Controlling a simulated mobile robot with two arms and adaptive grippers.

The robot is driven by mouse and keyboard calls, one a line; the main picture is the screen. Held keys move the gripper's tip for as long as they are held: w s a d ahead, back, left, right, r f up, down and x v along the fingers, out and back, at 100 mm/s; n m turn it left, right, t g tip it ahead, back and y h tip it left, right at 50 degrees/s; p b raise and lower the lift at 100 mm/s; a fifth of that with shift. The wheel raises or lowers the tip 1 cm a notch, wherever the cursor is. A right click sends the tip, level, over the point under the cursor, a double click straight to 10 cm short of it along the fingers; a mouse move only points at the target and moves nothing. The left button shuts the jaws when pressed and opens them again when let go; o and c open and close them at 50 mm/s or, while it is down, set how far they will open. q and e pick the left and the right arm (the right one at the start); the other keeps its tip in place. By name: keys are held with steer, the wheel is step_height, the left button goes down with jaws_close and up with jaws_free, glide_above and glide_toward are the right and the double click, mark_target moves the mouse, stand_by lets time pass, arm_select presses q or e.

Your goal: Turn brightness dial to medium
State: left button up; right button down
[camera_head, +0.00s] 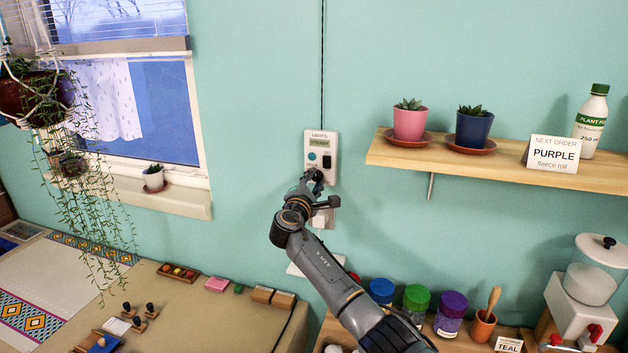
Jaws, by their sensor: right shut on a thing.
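A pale wall panel labelled "LIGHTS" (321,138) is fixed to the teal wall near the middle of the view. It has a green label strip, a teal round button (312,156) and a black switch (327,162). My right gripper (317,177) is up against the lower part of the panel, shut on the brightness dial. The fingers hide the dial, so its setting cannot be read. My left gripper is not in view.
A wooden shelf (480,167) with two potted plants, a bottle and a "PURPLE" card sticks out to the right. A white socket with a plug (320,221) is just below the panel. Colored jars (417,298) stand below. A window and hanging plant are left.

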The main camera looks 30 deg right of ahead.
steer(key=shift+f, duration=0.1)
steer(key=c, duration=1.1)
jaws_free()
steer(key=shift+o, duration=0.2)
steer(key=v, duration=1.2)
